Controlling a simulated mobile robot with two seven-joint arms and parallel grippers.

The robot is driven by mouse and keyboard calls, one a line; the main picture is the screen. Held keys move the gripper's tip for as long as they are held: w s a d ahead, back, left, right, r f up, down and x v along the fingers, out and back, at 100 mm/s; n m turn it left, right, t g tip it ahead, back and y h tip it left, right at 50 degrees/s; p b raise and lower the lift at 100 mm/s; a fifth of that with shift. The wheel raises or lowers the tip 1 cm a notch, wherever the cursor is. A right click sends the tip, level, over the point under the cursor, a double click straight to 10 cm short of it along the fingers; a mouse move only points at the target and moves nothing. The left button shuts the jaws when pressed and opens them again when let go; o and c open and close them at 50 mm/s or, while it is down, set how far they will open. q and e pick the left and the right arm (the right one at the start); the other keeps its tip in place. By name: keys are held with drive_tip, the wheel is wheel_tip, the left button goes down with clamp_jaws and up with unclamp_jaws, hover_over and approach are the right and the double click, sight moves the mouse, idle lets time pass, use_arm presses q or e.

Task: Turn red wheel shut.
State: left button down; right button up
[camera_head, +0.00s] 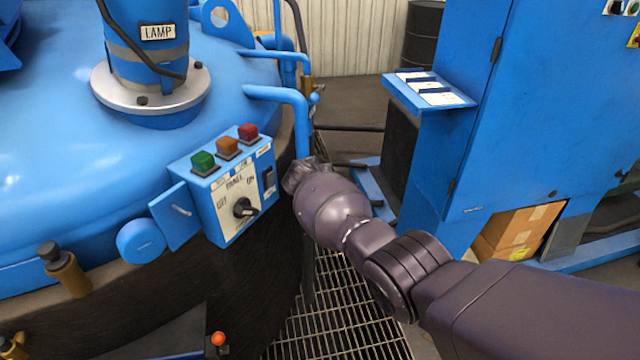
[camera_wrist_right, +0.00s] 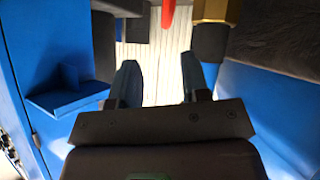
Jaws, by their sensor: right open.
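No whole red wheel shows in either view. A small red piece (camera_wrist_right: 168,12) is cut off at the top edge of the right wrist view, and I cannot tell if it is part of the wheel. My right gripper (camera_wrist_right: 160,82) is open, its two fingers apart with nothing between them. The red piece lies beyond the fingertips. In the head view my right arm reaches in from the right, and its wrist is beside the furnace's blue pipe, over the floor grating. The fingers are mostly hidden there. My left gripper is not in view.
The blue furnace lid (camera_head: 60,130) fills the left. A control box (camera_head: 240,190) with green, orange and red buttons is left of my right wrist. A blue pipe (camera_head: 302,125) stands behind it. A blue cabinet (camera_head: 540,110) with a shelf (camera_head: 450,97) is right. Grating (camera_head: 335,315) lies below.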

drive_tip(key=s+a+f+n+t+h+b, duration=0.1)
drive_tip(key=s+f+n+t+b, duration=0.3)
drive_tip(key=n, duration=1.3)
drive_tip(key=w+a+f+n+t+h+b, duration=0.15)
drive_tip(key=f+n+b, duration=0.4)
drive_tip(key=n, duration=1.05)
drive_tip(key=shift+t+y, duration=0.35)
drive_tip(key=shift+t, duration=0.1)
drive_tip(key=b+x, duration=0.2)
drive_tip(key=x, duration=0.2)
drive_tip(key=d+b+x, duration=0.1)
drive_tip(key=x, duration=0.3)
drive_tip(key=shift+s+b, duration=0.15)
drive_tip(key=shift+b, duration=0.25)
drive_tip(key=shift+w+d+r, duration=0.15)
drive_tip(key=shift+w+d, duration=0.05)
drive_tip(key=shift+w, duration=0.2)
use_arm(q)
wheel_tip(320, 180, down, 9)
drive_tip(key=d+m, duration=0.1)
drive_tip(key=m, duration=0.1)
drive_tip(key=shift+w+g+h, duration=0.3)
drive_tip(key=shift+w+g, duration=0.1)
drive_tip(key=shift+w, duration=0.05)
use_arm(e)
drive_tip(key=shift+w+r, duration=0.1)
drive_tip(key=shift+r, duration=0.05)
